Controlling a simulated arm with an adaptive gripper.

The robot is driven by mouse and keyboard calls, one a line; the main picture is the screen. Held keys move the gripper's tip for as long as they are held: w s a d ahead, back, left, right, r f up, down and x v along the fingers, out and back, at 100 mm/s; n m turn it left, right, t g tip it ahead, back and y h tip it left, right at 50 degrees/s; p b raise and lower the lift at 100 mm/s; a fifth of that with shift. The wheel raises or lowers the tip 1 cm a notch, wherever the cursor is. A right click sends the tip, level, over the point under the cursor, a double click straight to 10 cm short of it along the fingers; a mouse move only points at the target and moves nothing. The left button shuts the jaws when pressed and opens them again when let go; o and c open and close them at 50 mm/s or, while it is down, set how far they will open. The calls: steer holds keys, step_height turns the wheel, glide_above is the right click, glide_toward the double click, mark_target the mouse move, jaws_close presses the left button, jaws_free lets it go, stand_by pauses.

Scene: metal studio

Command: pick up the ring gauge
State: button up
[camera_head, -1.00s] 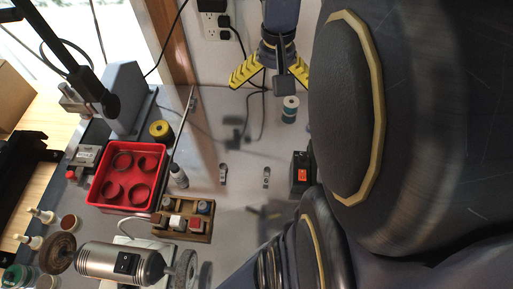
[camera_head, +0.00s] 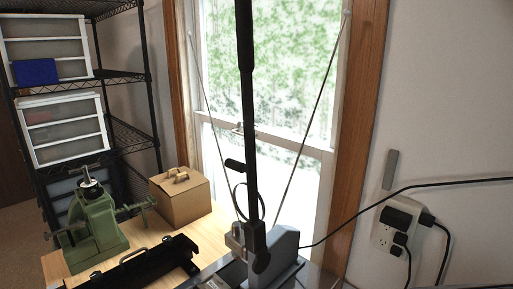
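I cannot make out a ring gauge in the present head view. My gripper is also out of view. The view takes in the window, a shelf rack and the far end of a wooden bench; most of the work surface lies below the lower edge of the picture and is hidden.
A grey machine (camera_head: 283,250) with a tall black lever (camera_head: 247,110) stands at bottom centre. A green vise (camera_head: 95,228), a cardboard box (camera_head: 180,198) and a black open case (camera_head: 140,270) are to its left. A wire shelf rack (camera_head: 128,77) stands behind. Cables hang from a wall outlet (camera_head: 384,236).

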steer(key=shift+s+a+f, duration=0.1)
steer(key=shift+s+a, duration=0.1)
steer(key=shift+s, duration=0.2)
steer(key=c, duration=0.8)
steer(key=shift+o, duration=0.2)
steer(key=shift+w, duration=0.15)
